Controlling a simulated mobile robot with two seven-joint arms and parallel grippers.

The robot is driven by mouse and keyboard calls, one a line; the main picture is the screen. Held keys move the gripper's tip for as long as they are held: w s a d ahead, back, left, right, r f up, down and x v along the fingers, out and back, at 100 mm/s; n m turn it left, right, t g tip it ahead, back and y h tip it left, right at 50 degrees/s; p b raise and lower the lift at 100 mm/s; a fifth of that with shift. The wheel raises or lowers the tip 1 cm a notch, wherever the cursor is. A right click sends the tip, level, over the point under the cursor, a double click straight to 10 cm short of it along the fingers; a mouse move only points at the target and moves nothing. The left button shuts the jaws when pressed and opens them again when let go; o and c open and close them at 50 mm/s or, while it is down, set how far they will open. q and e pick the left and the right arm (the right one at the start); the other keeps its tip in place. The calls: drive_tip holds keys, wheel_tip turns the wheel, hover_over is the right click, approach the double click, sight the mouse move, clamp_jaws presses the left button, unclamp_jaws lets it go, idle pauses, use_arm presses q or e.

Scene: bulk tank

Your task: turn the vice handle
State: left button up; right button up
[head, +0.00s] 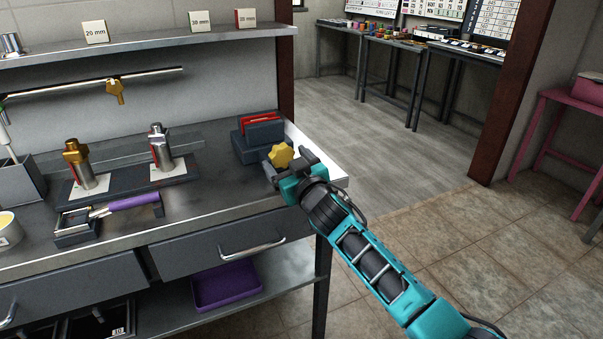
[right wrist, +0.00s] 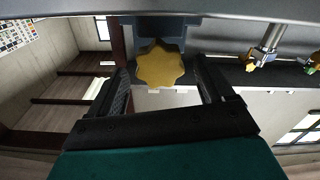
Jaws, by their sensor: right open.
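The vice (head: 259,131) is a dark grey block with a red piece in its jaws, at the right end of the bench. Its handle is a yellow star-shaped knob (head: 281,155) on the side facing me. My right gripper (head: 288,164) is open, with its fingers pointing at the knob. In the right wrist view the knob (right wrist: 160,66) shows between the fingertips, with a gap visible on both sides. I cannot tell how far the fingers reach past it. My left gripper is not in view.
The bench (head: 222,202) also bears metal cylinders on white plates (head: 174,170) and a purple-handled tool (head: 133,202) to the left. A shelf (head: 140,48) runs above. The floor to the right of the bench is clear.

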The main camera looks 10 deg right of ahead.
drive_tip(key=p+v, duration=0.1)
drive_tip(key=v, duration=0.6)
drive_tip(key=shift+s, duration=0.3)
drive_tip(key=shift+d+r, duration=0.1)
drive_tip(key=shift+d, duration=0.1)
